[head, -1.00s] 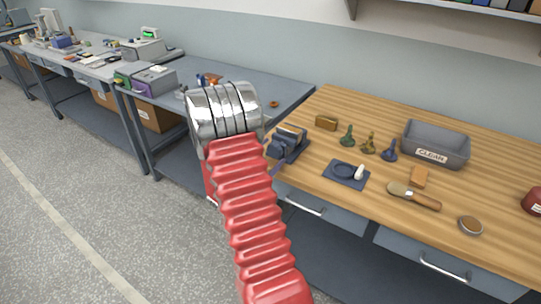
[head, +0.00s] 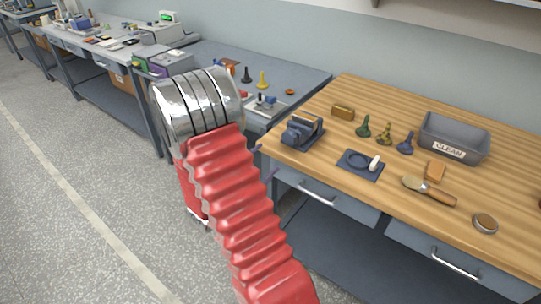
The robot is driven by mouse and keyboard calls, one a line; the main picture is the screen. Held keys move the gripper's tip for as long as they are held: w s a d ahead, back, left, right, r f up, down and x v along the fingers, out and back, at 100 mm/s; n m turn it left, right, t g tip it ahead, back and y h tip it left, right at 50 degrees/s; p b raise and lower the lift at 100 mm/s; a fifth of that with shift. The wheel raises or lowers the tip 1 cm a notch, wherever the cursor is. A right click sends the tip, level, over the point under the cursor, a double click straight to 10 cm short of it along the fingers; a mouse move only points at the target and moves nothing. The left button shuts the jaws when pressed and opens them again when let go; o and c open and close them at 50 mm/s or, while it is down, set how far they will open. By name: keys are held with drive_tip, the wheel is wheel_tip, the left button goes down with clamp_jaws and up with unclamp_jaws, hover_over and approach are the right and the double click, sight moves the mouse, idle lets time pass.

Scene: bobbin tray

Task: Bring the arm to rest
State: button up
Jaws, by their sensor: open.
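My red ribbed arm with its bright metal rings rises from the bottom edge of the head view and fills the middle-left of it. The arm bends at the rings, and a further red part of it hangs down behind the ribbed part. My gripper cannot be made out; the arm hides what lies behind it. The arm stands in front of the gap at the wooden bench's left end. I see nothing held.
The wooden bench (head: 330,145) at right bears a grey bin marked CLEAN (head: 482,143), a blue dish mat (head: 347,172), a brush (head: 430,191), a round tin (head: 485,222) and a tape dispenser (head: 303,131). Grey benches (head: 290,70) stand behind. The floor (head: 70,220) at left is clear.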

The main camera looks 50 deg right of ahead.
drive_tip(key=shift+s+a, duration=0.1)
drive_tip(key=shift+a, duration=0.65)
